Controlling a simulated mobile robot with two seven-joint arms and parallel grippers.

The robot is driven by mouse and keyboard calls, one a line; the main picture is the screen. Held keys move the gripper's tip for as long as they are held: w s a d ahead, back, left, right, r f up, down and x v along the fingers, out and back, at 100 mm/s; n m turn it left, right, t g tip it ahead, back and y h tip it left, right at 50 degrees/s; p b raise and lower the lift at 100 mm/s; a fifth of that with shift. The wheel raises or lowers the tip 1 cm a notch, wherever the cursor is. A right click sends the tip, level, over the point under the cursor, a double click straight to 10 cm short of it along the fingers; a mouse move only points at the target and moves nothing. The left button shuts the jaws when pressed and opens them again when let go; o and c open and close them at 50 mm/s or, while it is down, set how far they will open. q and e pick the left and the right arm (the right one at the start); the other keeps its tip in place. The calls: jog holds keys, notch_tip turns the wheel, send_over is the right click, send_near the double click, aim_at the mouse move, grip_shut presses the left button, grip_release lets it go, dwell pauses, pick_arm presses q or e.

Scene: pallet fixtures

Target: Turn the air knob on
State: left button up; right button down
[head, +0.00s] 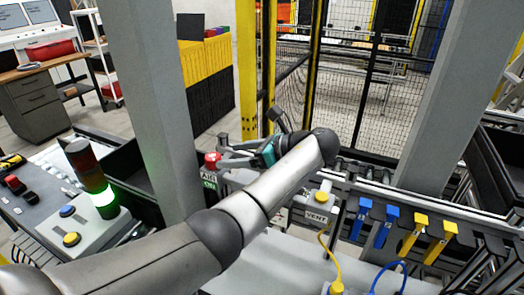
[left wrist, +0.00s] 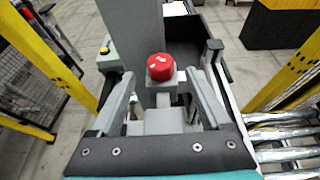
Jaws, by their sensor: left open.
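The red air knob (head: 212,158) sits on a grey fixture above a label reading AIR (head: 208,175) with a green ON mark below it. My left gripper (head: 226,154) is at the knob, its arm reaching in from the lower left. In the left wrist view the red knob (left wrist: 160,67) shows just beyond and between the tips of the two spread grey fingers (left wrist: 161,88). The gripper is open, and I cannot tell whether a finger touches the knob. My arm hides part of the fixture. My right gripper is not in view.
A grey VENT box (head: 316,217) with a yellow knob stands right of my arm. Blue and yellow tabs (head: 428,235) line the rail. A grey post (head: 150,110) rises close left of the knob. A lit stack light (head: 103,198) stands on a button box at left.

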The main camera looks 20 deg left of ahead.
pick_arm(q)
jog(key=v, duration=0.8)
dwell(0.4)
